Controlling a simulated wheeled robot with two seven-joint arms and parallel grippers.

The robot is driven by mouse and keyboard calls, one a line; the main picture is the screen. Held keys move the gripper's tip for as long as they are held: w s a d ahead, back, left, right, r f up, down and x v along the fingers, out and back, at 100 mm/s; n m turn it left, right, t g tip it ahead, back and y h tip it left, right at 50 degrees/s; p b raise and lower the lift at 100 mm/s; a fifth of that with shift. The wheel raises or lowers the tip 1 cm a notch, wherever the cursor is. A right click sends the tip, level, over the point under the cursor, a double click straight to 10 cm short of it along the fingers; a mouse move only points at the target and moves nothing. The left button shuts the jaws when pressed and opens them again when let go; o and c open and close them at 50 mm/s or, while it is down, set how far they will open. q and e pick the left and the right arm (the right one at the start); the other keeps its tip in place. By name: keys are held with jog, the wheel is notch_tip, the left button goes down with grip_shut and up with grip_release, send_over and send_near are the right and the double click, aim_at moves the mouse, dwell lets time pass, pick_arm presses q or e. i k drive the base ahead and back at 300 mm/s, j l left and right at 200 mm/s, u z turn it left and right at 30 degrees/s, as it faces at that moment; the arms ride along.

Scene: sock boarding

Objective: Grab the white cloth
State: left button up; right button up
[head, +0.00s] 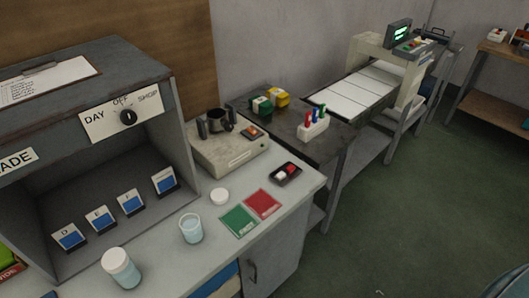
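No item here is clearly a white cloth. Flat white rectangular pieces (368,88) lie in a row on the long machine bed at the back; I cannot tell whether they are cloth. A cream frame (412,85) of that machine stands over the bed's right end, with a green-lit display (401,34) on top. Neither of my grippers is in view.
The near grey bench (290,212) holds a clear cup (191,229), a white-lidded jar (121,268), green (239,221) and red (263,203) cards, and a beige device (230,148). A grey cabinet (150,82) stands left. Green floor (420,210) is open at right.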

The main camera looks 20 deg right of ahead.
aim_at(282, 174)
jog(key=i+l+u, duration=0.15)
jog(key=l+u, duration=0.25)
jog(key=l, duration=1.35)
jog(key=l+u, duration=0.4)
jog(key=l, duration=1.3)
jog(key=k, duration=0.05)
